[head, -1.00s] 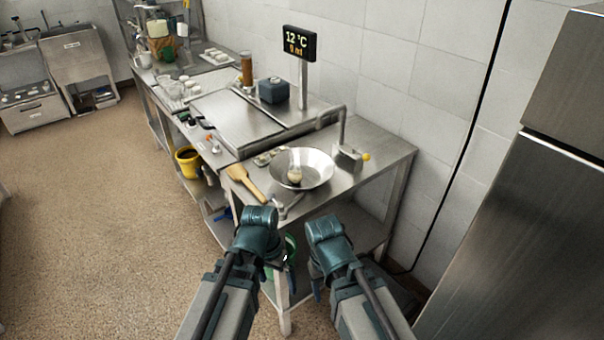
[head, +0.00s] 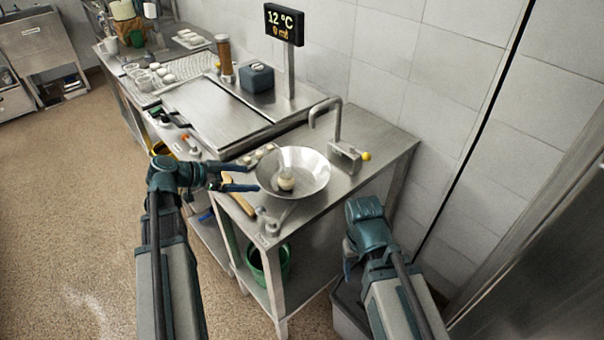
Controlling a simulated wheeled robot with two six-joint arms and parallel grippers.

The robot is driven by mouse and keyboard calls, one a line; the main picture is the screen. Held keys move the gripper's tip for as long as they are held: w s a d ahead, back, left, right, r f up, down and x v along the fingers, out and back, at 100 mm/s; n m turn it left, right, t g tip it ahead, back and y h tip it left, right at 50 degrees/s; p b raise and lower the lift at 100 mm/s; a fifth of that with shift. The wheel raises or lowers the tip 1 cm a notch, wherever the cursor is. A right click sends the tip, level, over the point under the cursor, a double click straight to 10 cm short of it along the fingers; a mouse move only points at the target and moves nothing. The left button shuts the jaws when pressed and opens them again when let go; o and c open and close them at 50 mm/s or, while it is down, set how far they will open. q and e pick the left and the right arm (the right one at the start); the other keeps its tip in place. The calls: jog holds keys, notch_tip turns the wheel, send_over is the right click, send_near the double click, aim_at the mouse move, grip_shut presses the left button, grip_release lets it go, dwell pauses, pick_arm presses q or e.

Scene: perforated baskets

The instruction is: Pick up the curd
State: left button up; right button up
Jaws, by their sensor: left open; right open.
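A wide metal bowl (head: 315,165) stands on the steel counter near its front corner. A pale, rounded lump (head: 286,179), which may be the curd, lies inside it; I cannot tell for sure. Several small pale pieces (head: 258,155) lie on the counter just behind the bowl's left side. My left gripper (head: 250,178) is open, its two fingers pointing right, just left of the bowl's rim and above a wooden spatula (head: 239,203). Nothing shows between its fingers. My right gripper (head: 348,258) is low at the counter's right front, away from the bowl; its fingers are mostly hidden.
A steel tap (head: 338,125) with a yellow knob stands right behind the bowl. A flat steel cover (head: 215,110), a dark blue box (head: 257,80) and a display post (head: 290,70) are further back. A green bucket (head: 283,262) sits on the lower shelf. A tall steel cabinet (head: 560,260) closes the right side.

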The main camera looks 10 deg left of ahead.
pick_arm(q)
jog(key=b, duration=0.4)
send_near(281, 179)
jog(key=x, duration=0.4)
jog(key=shift+w+d, duration=0.1)
jog(key=shift+d, duration=0.1)
jog(key=shift+w+d+f, duration=0.1)
jog(key=shift+w+d, duration=0.2)
jog(key=shift+d, duration=0.05)
jog(key=b+x, duration=0.1)
jog(key=x, duration=0.1)
jog(key=b+x, duration=0.2)
jog(key=x, duration=0.1)
jog(key=shift+a+f, duration=0.25)
jog(key=shift+f, duration=0.05)
jog(key=shift+d, duration=0.15)
jog(key=shift+r, duration=0.1)
jog(key=c, duration=1.4)
